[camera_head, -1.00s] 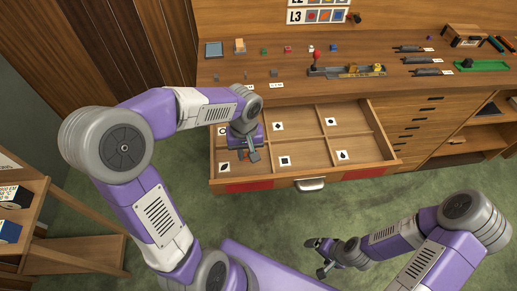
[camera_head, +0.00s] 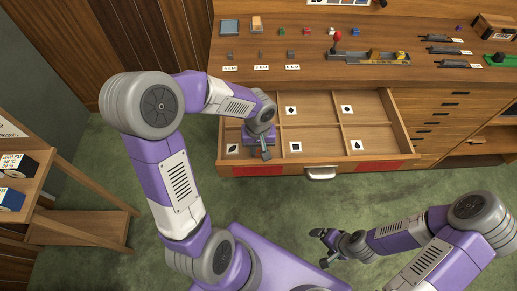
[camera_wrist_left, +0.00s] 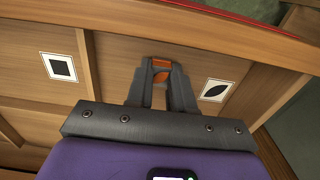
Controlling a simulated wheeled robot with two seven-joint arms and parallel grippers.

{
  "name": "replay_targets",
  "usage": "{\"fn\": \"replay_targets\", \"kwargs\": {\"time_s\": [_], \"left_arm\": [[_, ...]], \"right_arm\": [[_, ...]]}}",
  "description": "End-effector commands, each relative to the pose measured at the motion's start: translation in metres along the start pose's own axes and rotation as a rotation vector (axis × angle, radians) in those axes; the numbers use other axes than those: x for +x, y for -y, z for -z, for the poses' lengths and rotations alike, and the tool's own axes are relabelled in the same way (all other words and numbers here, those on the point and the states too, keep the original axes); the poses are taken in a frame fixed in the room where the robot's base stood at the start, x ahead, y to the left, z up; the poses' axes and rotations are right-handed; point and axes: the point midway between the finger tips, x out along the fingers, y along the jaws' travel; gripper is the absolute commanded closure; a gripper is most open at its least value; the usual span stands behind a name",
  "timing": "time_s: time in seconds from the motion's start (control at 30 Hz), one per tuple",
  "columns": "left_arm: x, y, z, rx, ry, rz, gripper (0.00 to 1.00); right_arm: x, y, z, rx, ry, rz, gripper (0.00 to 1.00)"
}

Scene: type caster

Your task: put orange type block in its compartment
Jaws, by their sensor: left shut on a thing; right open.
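My left gripper (camera_head: 265,153) is shut on the orange type block (camera_wrist_left: 160,64), which shows between the fingertips in the left wrist view (camera_wrist_left: 160,80). The block is too small to make out in the head view. The gripper points down over the front-left compartment of the open drawer (camera_head: 320,164), beside its leaf-shape label (camera_head: 232,149). That label also shows right of the fingers in the wrist view (camera_wrist_left: 215,90). Whether the block touches the compartment floor cannot be told. My right gripper (camera_head: 325,245) is open and empty, in front of the drawer.
Thin dividers separate the compartments, with a black-square label (camera_head: 296,146) in the neighbouring one. My left arm hides the back-left compartment. A shelf (camera_head: 80,225) stands at left.

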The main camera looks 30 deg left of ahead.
Motion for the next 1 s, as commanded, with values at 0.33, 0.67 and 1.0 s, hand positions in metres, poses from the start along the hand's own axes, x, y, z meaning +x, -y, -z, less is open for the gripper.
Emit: {"fn": "replay_targets", "kwargs": {"time_s": [0.33,0.67,1.0], "left_arm": [[0.002,0.0,0.0,0.0,0.0,0.0,0.61],[0.002,0.0,0.0,0.0,0.0,0.0,0.53],[-0.048,0.0,0.001,0.0,-0.006,-0.002,0.53]], "right_arm": [[0.002,-0.001,0.0,0.0,0.0,0.0,0.07],[0.002,-0.001,0.0,0.0,0.0,0.0,0.07],[-0.018,0.007,-0.001,0.0,0.0,0.0,0.07]]}}
